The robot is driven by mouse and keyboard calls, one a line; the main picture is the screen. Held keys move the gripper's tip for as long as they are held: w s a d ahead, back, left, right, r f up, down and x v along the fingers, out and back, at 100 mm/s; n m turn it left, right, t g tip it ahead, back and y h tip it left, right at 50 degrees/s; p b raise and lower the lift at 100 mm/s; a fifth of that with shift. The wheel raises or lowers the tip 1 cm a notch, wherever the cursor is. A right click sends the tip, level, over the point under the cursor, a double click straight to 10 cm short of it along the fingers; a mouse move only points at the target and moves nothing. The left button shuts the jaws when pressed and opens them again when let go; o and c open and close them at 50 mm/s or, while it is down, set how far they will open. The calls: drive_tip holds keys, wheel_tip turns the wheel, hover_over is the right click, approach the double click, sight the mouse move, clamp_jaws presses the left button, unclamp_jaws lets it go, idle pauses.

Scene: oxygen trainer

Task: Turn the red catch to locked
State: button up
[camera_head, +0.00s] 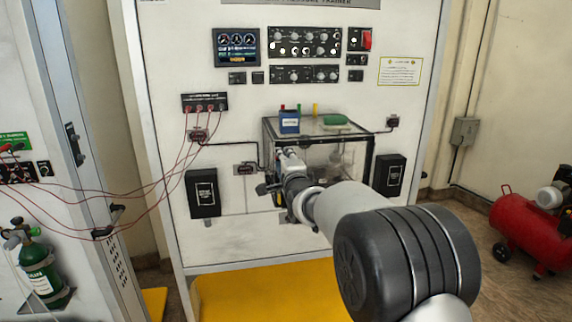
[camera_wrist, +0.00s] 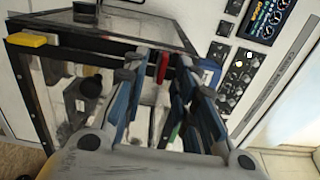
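The red catch (camera_wrist: 162,67) shows in the wrist view as a small upright red piece at the edge of the clear box's lid (camera_wrist: 110,32). In the head view a small red piece (camera_head: 282,107) stands at the back of the lid. My gripper (camera_wrist: 160,76) is open, its blue-padded fingers apart. The catch appears between the fingertips in the wrist view; I cannot tell its distance or any contact. In the head view my gripper (camera_head: 287,160) is in front of the box, partly hiding it. The catch's turned position is not readable.
A blue container (camera_head: 289,122) and a green item (camera_head: 336,120) sit on the lid. Yellow (camera_head: 315,109) and green (camera_head: 298,108) pieces stand by the red one. Black boxes (camera_head: 203,193) flank the clear box. Red cables (camera_head: 170,170) hang at left. A red tank (camera_head: 530,230) stands right.

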drive_tip(key=v, duration=1.2)
drive_tip(key=shift+r, duration=0.1)
drive_tip(key=s+d+f+n+g+h, duration=0.25)
drive_tip(key=s+d+n+g, duration=0.3)
drive_tip(key=s+d, duration=0.75)
drive_tip(key=s+d+f+n+g, duration=0.1)
drive_tip(key=s+f+n+g, duration=0.1)
drive_tip(key=s, duration=0.8)
drive_tip(key=s+d+f+n+g+h, duration=0.1)
drive_tip(key=s+d+f+n+g, duration=0.1)
drive_tip(key=s, duration=0.8)
drive_tip(key=s+d+f+n+g+h, duration=0.1)
drive_tip(key=s+f+n, duration=0.4)
drive_tip(key=s, duration=0.5)
drive_tip(key=shift+s+d+f+g, duration=0.3)
drive_tip(key=shift+d+g, duration=0.25)
drive_tip(key=shift+g, duration=0.6)
drive_tip(key=shift+w+n+h, duration=0.1)
drive_tip(key=shift+n+h, duration=0.15)
